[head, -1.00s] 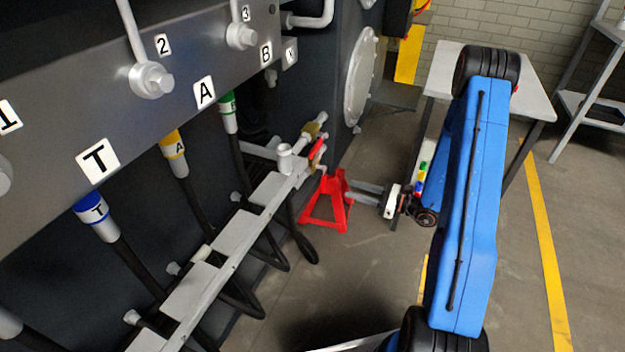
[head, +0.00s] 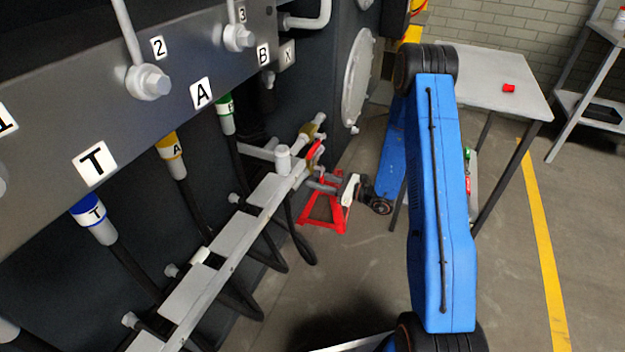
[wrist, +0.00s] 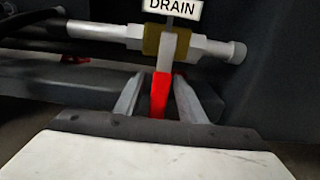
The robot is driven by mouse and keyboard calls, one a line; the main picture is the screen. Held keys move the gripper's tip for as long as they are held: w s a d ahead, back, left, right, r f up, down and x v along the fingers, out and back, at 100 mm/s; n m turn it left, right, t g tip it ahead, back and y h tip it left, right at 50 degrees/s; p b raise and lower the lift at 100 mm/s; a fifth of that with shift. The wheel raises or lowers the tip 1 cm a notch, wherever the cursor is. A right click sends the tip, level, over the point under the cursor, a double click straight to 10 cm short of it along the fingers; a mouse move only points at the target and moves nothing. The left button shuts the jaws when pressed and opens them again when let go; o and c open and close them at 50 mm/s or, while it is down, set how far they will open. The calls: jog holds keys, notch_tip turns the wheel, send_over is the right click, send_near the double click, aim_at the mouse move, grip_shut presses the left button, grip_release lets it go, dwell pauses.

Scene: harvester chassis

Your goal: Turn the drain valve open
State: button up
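The drain valve has a brass body (wrist: 166,42) on a grey horizontal pipe, under a white DRAIN label (wrist: 172,8). Its lever (wrist: 160,94) has a red grip and points from the body toward the camera, across the pipe. In the head view the red lever (head: 315,150) shows at the far end of the grey rail. My gripper (wrist: 157,92) is open, with one finger on each side of the red grip and a narrow gap on both sides. In the head view my gripper (head: 318,180) reaches the lever from the right; contact cannot be told there.
A red stand (head: 325,212) is on the floor below my gripper. Hoses and the grey rail (head: 232,235) run along the chassis at left. A table (head: 490,75) with a small red object (head: 508,88) stands behind my arm. Open floor lies at right.

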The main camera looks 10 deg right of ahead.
jog(key=shift+x, duration=1.1)
jog(key=shift+c, duration=0.6)
grip_shut()
jog(key=shift+s+a+m, duration=0.2)
jog(key=shift+s+m, duration=0.15)
jog(key=shift+m, duration=0.45)
jog(key=shift+o, duration=0.6)
grip_release()
jog(key=v, duration=1.7)
jog(key=shift+d, duration=0.15)
jog(key=shift+s, duration=0.1)
